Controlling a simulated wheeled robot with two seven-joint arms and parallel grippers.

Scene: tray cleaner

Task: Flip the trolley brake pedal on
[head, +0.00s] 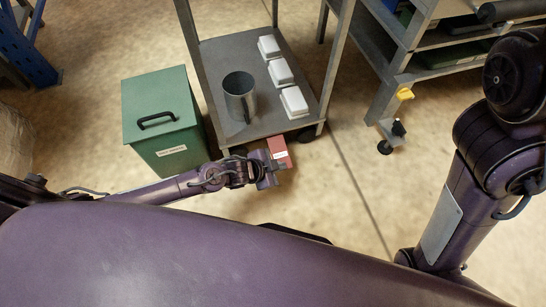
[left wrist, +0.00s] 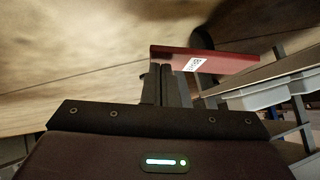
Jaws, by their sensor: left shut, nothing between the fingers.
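The trolley (head: 240,50) stands ahead of me in the head view, a grey metal frame with a low shelf. Its brake pedal (head: 279,152) is a red plate with a white label at the shelf's front edge. In the left wrist view the red pedal (left wrist: 222,59) sticks out just beyond the fingertips. My left gripper (head: 272,177) is shut and empty, right beside the pedal's near left side. The fingers (left wrist: 165,80) end close to the pedal's lower face in the wrist view; I cannot tell whether they touch. My right gripper is not in view.
A metal canister (head: 240,98) and white boxes (head: 281,72) stand on the trolley's shelf. A green bin (head: 161,118) with a black handle stands left of the trolley. A second grey rack (head: 385,100) on castors stands at the right. The floor between is clear.

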